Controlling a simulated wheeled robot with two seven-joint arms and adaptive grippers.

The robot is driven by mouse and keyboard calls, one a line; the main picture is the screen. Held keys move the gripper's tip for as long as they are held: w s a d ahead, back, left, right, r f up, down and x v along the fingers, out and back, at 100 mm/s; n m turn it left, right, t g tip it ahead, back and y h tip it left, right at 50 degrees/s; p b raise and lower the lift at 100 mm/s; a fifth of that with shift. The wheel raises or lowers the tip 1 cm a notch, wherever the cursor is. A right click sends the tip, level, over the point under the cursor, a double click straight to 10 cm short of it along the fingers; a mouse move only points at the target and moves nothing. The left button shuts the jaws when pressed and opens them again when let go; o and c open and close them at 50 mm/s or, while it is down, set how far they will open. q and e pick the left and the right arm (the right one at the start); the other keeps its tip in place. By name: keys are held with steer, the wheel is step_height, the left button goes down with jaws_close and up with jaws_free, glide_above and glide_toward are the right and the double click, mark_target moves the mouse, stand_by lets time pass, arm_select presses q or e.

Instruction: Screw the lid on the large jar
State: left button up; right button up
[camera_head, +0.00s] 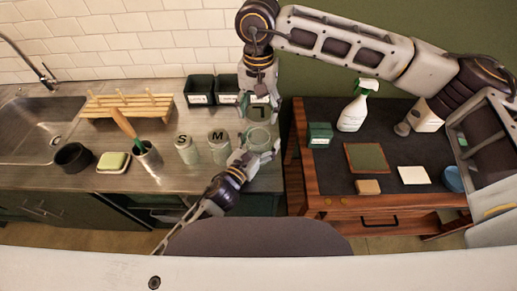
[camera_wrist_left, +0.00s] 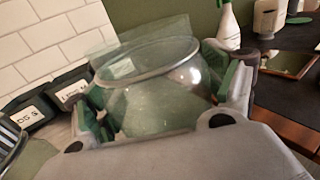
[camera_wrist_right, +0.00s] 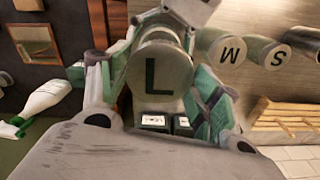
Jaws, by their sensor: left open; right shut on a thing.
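The large jar (camera_head: 259,137) is clear glass and stands at the counter's right end. Its rim is uncovered in the left wrist view (camera_wrist_left: 150,62). My left gripper (camera_head: 257,153) is open, with its fingers on either side of the jar. My right gripper (camera_head: 262,103) is shut on the lid (camera_wrist_right: 160,78), a round disc marked L. In the head view the lid (camera_head: 261,113) appears just beyond and above the jar, apart from its rim. The fingers of my right gripper (camera_wrist_right: 158,85) hold the lid by its edges.
Two lidded jars, marked S (camera_head: 187,150) and M (camera_head: 218,146), stand left of the large jar. Dark labelled bins (camera_head: 199,90) are behind. A tool cup (camera_head: 147,158) and wooden rack (camera_head: 128,105) are farther left. The dark table (camera_head: 330,180) is to the right.

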mark_target(259, 128)
arm_select(q)
steer(key=shift+w+d, duration=0.3)
steer(key=shift+w, duration=0.2)
steer(key=c, duration=1.3)
arm_select(e)
steer(key=shift+f, duration=2.5)
steer(key=shift+f, duration=0.1)
steer(key=shift+f, duration=0.8)
steer(key=shift+f, duration=0.55)
